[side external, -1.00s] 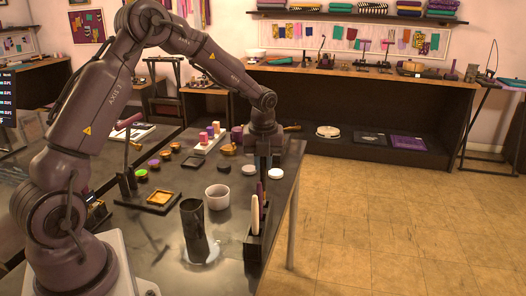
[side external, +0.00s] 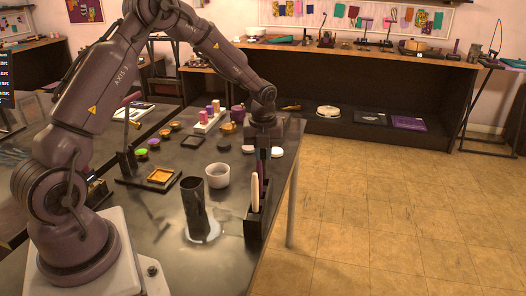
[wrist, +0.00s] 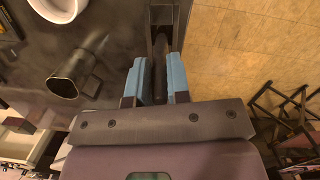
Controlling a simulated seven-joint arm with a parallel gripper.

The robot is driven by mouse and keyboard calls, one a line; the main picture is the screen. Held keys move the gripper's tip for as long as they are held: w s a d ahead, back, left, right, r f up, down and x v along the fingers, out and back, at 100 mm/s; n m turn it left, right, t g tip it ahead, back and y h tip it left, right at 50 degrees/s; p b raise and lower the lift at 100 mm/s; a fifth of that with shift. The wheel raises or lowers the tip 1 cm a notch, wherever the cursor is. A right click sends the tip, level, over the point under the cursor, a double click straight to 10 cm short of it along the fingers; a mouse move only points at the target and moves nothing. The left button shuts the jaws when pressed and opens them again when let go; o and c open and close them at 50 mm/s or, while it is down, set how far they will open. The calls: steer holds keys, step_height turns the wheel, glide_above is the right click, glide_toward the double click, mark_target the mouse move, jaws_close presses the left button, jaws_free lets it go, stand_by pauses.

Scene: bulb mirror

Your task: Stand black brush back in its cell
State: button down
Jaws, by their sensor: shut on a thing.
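The black brush (wrist: 158,76) is between the blue pads of my gripper (wrist: 159,80) in the wrist view, and the jaws are shut on it. The dark brush holder (side external: 255,227) stands near the right edge of the table; part of it also shows beyond the fingers in the wrist view (wrist: 164,13). A pale brush (side external: 254,194) stands upright in the holder, with a purple one (side external: 261,176) behind it. In the side view my gripper (side external: 263,158) is above the holder's far end. The black brush's lower end and its cell are hidden, so I cannot tell how deep it sits.
A dark cylinder (side external: 196,210) stands left of the holder, with a white cup (side external: 217,176) behind it. A square tray (side external: 162,176), small colored pots and white discs (side external: 277,152) lie farther back. The table's right edge is close to the holder, with open floor beyond.

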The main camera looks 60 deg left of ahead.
steer(key=shift+f, duration=0.65)
steer(key=c, duration=1)
jaws_free()
steer(key=shift+r, duration=0.1)
step_height(320, 180, up, 13)
steer(key=d, duration=0.1)
steer(key=shift+s+d, duration=0.2)
steer(key=shift+s, duration=0.2)
